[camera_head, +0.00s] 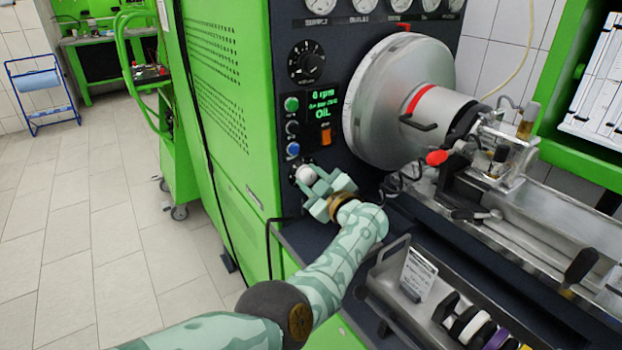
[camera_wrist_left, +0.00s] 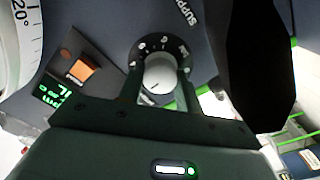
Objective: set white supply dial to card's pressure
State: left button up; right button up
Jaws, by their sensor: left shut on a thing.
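The white supply dial (camera_head: 306,174) sits low on the dark front panel of the green testbench. My left gripper (camera_head: 313,183) reaches it from the right and is shut on it. In the left wrist view the round white knob (camera_wrist_left: 160,75) lies between the two dark fingers (camera_wrist_left: 158,88), with a marked scale around it and the lettering "SUPPLY" beside it. The exact setting is too small to read. The card (camera_head: 418,274) stands upright on the tray at the lower right; its writing is too small to read. My right gripper is not in view.
Above the dial are a blue button (camera_head: 292,149), a green button (camera_head: 291,104), an orange switch (camera_head: 326,136), a green-lit display (camera_head: 321,105) and a large black dial (camera_head: 306,62). A big metal drum (camera_head: 385,100) and a clamp with a red knob (camera_head: 437,157) stand to the right.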

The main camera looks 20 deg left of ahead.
pick_arm(q)
jog(key=shift+m, duration=0.3)
jog(key=o, duration=1)
jog(key=shift+d, duration=0.1)
jog(key=shift+s+d+r+p, duration=0.1)
jog(key=shift+s+d+p, duration=0.1)
jog(key=shift+p, duration=0.1)
jog(key=p+v, duration=0.3)
jog(key=v, duration=0.3)
jog(key=shift+s+d, duration=0.2)
jog(key=shift+d, duration=0.1)
jog(key=shift+s+f, duration=0.1)
jog(key=shift+f, duration=0.15)
